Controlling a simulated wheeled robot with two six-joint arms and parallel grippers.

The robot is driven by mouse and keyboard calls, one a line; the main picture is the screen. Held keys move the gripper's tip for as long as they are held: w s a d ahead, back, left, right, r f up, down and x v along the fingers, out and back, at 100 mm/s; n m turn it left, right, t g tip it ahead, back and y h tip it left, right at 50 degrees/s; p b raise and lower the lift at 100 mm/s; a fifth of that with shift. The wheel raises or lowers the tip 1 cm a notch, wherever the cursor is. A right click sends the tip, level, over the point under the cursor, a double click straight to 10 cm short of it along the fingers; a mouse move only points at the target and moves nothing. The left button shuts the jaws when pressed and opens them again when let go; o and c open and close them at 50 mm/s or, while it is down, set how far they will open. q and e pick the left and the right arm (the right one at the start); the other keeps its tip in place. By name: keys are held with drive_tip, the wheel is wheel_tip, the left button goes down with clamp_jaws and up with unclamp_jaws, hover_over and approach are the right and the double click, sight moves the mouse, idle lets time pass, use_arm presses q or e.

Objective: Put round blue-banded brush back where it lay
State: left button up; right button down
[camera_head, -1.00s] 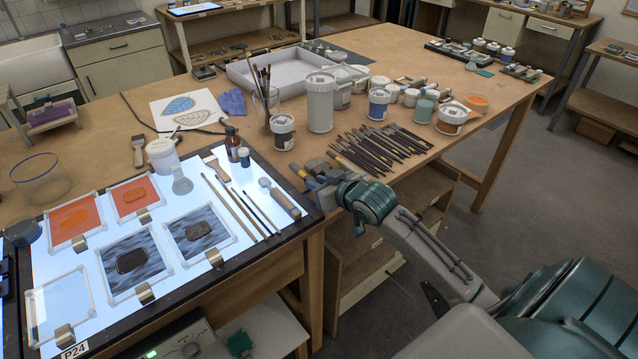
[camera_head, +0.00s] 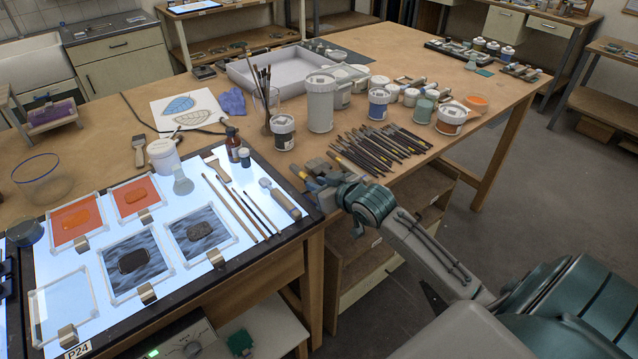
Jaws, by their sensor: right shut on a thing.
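My right gripper (camera_head: 316,177) is low at the front edge of the wooden table, between the light table and the row of brushes (camera_head: 385,145). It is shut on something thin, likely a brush. The held thing is mostly hidden by the fingers, and I cannot make out a blue band. The row of dark-handled brushes lies side by side on the table, just beyond and to the right of the gripper. Its near left end is close to the fingers. My left gripper is not in view.
The lit light table (camera_head: 190,268) at left holds framed glass panes, several slim brushes and a thick-handled tool (camera_head: 281,200). Paint jars and a tall white container (camera_head: 320,104) stand behind the brush row. A glass with upright brushes (camera_head: 266,100) stands left of them.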

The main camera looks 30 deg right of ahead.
drive_tip(key=shift+f, duration=0.45)
idle(0.7)
drive_tip(key=c, duration=1.2)
unclamp_jaws()
drive_tip(key=shift+s, duration=0.1)
drive_tip(key=v, duration=1)
drive_tip(key=shift+s+r+b, duration=0.25)
drive_tip(key=shift+s+b, duration=0.05)
drive_tip(key=shift+f, duration=0.1)
